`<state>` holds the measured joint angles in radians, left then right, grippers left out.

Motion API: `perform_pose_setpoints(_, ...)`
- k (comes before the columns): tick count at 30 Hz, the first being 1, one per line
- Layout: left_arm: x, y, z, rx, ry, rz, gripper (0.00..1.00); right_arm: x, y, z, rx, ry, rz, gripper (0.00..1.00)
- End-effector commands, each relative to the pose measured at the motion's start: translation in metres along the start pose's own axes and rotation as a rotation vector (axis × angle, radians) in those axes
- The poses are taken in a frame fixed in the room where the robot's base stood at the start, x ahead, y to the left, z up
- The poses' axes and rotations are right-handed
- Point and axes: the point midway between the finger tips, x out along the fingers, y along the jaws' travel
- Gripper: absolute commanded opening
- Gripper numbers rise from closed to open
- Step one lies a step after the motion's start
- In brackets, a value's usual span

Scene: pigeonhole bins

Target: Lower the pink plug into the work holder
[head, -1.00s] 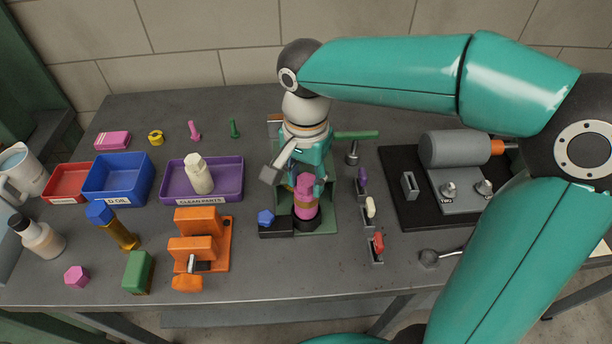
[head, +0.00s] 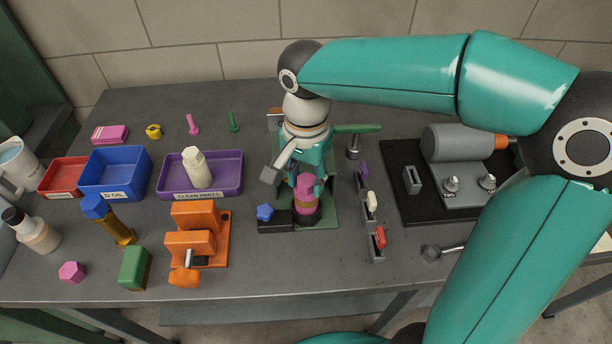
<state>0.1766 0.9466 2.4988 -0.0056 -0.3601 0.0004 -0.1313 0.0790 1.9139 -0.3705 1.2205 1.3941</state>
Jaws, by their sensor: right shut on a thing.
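The pink plug (head: 306,188) stands upright at the middle of the bench, with a duller band round it. My right gripper (head: 305,178) reaches down over it from above and is shut on its upper part; the arm hides part of the fingers. The plug's lower end is at a dark round work holder (head: 308,220) on a green base. I cannot tell how deep the plug sits in it. My left gripper is not in view.
A dark block with a blue piece (head: 265,212) stands just left of the holder. An orange vise (head: 200,243) is farther left, and a purple tray (head: 226,163) lies behind it. Switches (head: 371,202) and a grey motor unit (head: 458,146) are to the right.

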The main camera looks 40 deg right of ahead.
Motion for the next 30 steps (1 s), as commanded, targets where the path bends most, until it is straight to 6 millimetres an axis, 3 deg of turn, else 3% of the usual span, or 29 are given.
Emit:
perform_pose_setpoints(17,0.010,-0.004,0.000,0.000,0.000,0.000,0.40,0.013,0.000,0.000,0.000,0.000,-0.001,0.00)
perform_pose_setpoints(18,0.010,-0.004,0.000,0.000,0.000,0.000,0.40,0.012,0.000,0.000,0.000,0.000,-0.001,0.43)
perform_pose_setpoints(21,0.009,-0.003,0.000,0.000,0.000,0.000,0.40,0.012,0.000,0.000,0.000,0.000,-0.001,0.60)
perform_pose_setpoints(23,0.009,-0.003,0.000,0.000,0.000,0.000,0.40,0.012,0.000,0.000,0.000,0.000,-0.001,0.69)
perform_pose_setpoints(30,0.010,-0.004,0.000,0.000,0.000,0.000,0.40,0.013,0.000,0.000,-0.001,0.000,0.002,0.69)
